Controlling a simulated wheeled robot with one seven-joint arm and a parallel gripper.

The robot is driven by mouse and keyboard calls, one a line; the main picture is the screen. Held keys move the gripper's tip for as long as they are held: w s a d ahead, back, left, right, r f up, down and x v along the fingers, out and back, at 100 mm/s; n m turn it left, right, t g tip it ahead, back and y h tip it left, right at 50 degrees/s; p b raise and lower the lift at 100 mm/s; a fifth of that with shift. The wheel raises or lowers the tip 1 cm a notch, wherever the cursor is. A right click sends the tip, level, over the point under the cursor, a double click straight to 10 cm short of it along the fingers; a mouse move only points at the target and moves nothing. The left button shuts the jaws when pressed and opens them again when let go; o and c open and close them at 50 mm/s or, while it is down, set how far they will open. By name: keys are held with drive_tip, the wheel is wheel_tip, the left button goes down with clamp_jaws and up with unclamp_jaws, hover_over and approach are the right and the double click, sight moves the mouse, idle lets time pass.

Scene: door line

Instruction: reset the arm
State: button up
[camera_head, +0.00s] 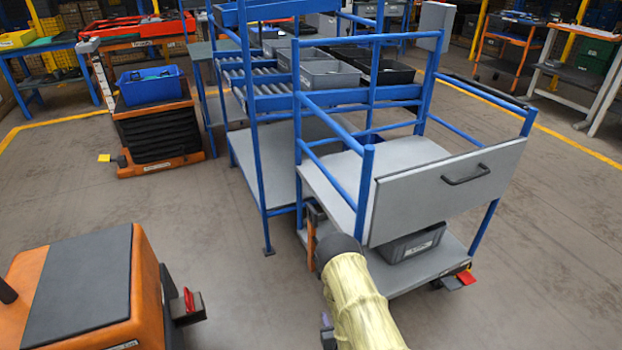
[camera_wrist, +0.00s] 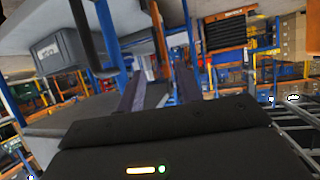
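My arm, in a pale yellow sleeve with a dark joint, reaches up from the bottom of the head view toward the near side of a blue-framed cart (camera_head: 405,165). The wrist view is tilted. The cart's grey drop panel (camera_head: 450,195) has a black handle (camera_head: 467,174); the panel hangs closed over the front. The handle also shows close by in the wrist view (camera_wrist: 88,30), apart from the fingers.
A grey bin (camera_head: 413,243) sits on the cart's lower shelf. A roller rack with grey bins (camera_head: 330,75) stands behind. An orange lift with a blue crate (camera_head: 151,86) stands at left. An orange machine (camera_head: 85,290) is at lower left. The floor at right is clear.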

drive_tip(key=w+d+r+m+g+h, duration=0.1)
drive_tip(key=w+d+r+g, duration=0.1)
drive_tip(key=r, duration=0.6)
drive_tip(key=w+d+r+m+g+h, duration=0.1)
drive_tip(key=d+r+g, duration=0.15)
drive_tip(key=r, duration=0.65)
drive_tip(key=s+d+r+g, duration=0.2)
drive_tip(key=s+r+g, duration=0.1)
drive_tip(key=s+r, duration=0.55)
drive_tip(key=s+d+r+g, duration=0.2)
drive_tip(key=s+r+g, duration=0.1)
drive_tip(key=s+r, duration=0.6)
drive_tip(key=w+p+v, duration=0.2)
drive_tip(key=p+v, duration=1)
drive_tip(key=p, duration=0.1)
drive_tip(key=w+a+r+p+v, duration=0.1)
drive_tip(key=w+p+v, duration=0.2)
drive_tip(key=p+v, duration=0.9)
drive_tip(key=shift+s+a+r+h+p, duration=0.25)
drive_tip(key=shift+a+r+h+p, duration=0.15)
drive_tip(key=shift+p, duration=0.45)
